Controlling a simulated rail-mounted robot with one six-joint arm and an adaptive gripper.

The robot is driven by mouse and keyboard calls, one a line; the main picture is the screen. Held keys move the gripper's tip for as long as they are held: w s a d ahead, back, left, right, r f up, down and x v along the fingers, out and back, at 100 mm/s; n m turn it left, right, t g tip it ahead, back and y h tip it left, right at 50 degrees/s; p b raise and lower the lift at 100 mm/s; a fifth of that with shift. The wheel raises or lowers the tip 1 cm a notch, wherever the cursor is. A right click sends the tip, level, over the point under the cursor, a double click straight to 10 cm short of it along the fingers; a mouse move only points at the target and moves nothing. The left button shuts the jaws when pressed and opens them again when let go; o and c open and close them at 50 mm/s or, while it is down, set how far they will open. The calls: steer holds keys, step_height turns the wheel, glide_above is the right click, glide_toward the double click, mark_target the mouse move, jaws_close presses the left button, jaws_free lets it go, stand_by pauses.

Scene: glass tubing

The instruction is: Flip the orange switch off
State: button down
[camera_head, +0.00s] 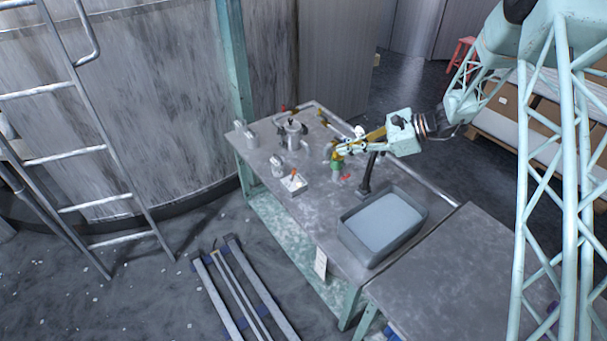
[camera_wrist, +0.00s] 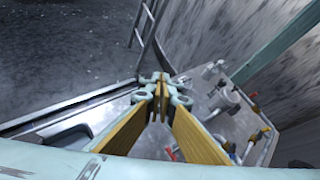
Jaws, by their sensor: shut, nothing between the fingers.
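A small pale box (camera_head: 293,184) with an orange switch (camera_head: 295,172) stands near the front edge of the metal table (camera_head: 318,205). The orange lever looks raised, but it is too small to tell its exact position. My gripper (camera_head: 336,156) is above the table, to the right of the switch and apart from it. In the wrist view, my gripper (camera_wrist: 160,80) has its two fingertips together, with nothing seen between them. The switch cannot be made out in the wrist view; the fingers may hide it.
A grey bin (camera_head: 350,238) stands at the table's right, with a dark post (camera_head: 367,178) behind it. A metal pot (camera_head: 292,134), small valves and pipes occupy the back and left. Bare tabletop lies between the switch box and the bin.

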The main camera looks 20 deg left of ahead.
steer(key=w+a+f+m, duration=0.2)
steer(key=f, duration=0.7)
steer(key=w+a+f+m+t+y, duration=0.1)
steer(key=w+f+m, duration=0.1)
steer(key=f, duration=0.8)
steer(key=shift+w+a+f+y, duration=0.15)
steer(key=shift+w+a+y, duration=0.2)
steer(key=shift+w, duration=0.45)
steer(key=shift+a, duration=0.15)
steer(key=b, duration=0.1)
glide_toward(293, 174)
steer(key=f, duration=0.3)
steer(key=shift+w+a+f, duration=0.1)
steer(key=shift+w+a, duration=0.2)
steer(key=shift+a, duration=0.1)
steer(key=a, duration=0.2)
steer(key=shift+a+r, duration=0.2)
steer(key=shift+a, duration=0.15)
steer(key=shift+w+a+r+b, duration=0.1)
steer(key=shift+a+b, duration=0.2)
steer(key=shift+a, duration=0.4)
